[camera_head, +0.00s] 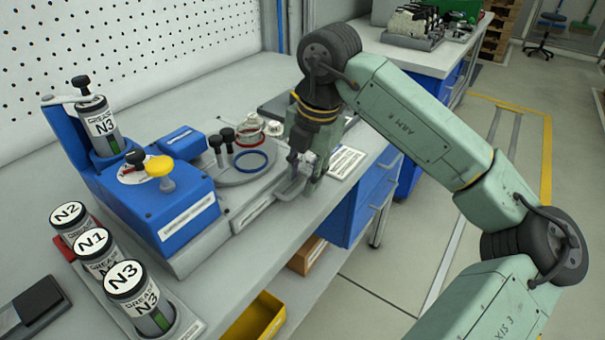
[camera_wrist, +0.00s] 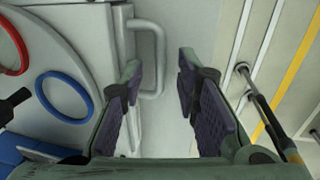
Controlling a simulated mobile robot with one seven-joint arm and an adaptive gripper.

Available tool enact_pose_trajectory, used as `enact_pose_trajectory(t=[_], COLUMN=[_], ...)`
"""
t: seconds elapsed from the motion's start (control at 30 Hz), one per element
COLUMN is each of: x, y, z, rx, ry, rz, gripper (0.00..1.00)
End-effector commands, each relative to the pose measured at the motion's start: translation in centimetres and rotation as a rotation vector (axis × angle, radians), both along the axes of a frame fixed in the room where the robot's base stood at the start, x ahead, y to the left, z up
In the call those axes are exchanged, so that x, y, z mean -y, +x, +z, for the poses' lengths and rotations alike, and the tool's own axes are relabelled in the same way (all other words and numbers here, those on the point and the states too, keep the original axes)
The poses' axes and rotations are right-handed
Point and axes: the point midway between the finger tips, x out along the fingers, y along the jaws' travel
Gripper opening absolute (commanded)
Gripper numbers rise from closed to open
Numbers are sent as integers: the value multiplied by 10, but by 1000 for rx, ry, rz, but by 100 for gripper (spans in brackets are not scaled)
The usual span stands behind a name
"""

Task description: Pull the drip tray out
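The drip tray appears to be the grey front piece (camera_head: 252,213) below the round plate, at the front of the blue machine. In the wrist view its grey U-shaped handle (camera_wrist: 158,55) sticks out to the right from a pale edge. My gripper (camera_wrist: 161,68) is open, its two dark-padded fingers apart. The handle's outer bar lies between the fingertips in this view, and the left fingertip overlaps the handle's loop. I cannot tell whether they touch. In the head view my gripper (camera_head: 297,165) points down at the handle and partly hides it.
A blue ring (camera_head: 250,162) lies on the round plate (camera_head: 236,176). The blue machine (camera_head: 165,205) holds an N3 cartridge (camera_head: 101,128). Several cartridges stand in a rack (camera_head: 190,326) at the front left. A white label sheet (camera_head: 346,161) lies right of my gripper. Open floor lies beyond the bench edge.

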Motion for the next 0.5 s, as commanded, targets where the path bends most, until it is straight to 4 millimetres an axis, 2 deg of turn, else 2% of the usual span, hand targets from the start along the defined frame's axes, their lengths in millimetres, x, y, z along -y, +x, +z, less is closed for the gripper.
enact_pose_trajectory(t=[0.13,0.4,0.5], x=[-2,-2,-2], y=[1,1,1], z=[-10,-12,-12], rx=[0,1,1], ry=[1,1,1], rz=[1,1,1], gripper=[29,29,24])
